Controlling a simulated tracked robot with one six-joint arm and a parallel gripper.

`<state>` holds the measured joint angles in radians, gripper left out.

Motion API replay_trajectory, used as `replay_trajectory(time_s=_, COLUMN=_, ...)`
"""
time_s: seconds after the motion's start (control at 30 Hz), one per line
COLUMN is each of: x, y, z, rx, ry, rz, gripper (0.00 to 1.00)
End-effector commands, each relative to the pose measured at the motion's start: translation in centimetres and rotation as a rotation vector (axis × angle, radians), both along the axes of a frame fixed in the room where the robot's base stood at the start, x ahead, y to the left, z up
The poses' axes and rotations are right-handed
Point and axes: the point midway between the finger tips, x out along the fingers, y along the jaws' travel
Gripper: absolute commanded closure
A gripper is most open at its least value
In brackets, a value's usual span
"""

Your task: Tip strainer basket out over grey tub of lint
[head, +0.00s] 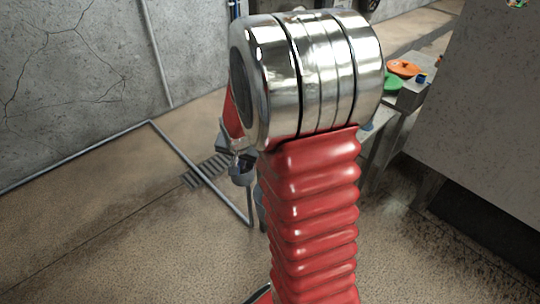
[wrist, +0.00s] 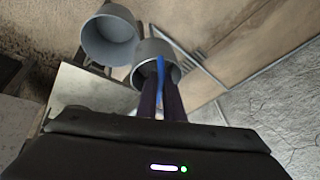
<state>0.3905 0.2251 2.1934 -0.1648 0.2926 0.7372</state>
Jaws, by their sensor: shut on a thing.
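In the wrist view, the dark fingers of my gripper (wrist: 161,100) are shut at a narrow blue piece (wrist: 161,66), which I take for the strainer basket's handle. It crosses the mouth of a grey round vessel (wrist: 150,47); I cannot tell whether this vessel is the basket or stands behind it. A second grey round tub (wrist: 110,40) is just left of it, its open mouth showing a plain grey inside. No lint can be made out. In the head view, a small blue-grey vessel (head: 242,177) shows left of my arm, which hides most of my gripper.
A bench at the right of the head view carries an orange dish (head: 404,68) and a green dish (head: 392,84). A large grey panel (head: 490,110) stands at the far right. A pipe (head: 200,170) runs along the floor near a grate (head: 207,171). The left floor is open.

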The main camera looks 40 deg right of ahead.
Motion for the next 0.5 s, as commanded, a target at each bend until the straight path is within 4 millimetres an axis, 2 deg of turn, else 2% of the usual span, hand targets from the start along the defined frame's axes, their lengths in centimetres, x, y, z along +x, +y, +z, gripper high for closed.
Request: replay_trajectory(time_s=0.5, x=-3.7, y=-8.4, z=0.4, rx=0.000, ry=0.001, rz=-0.448, gripper=1.00)
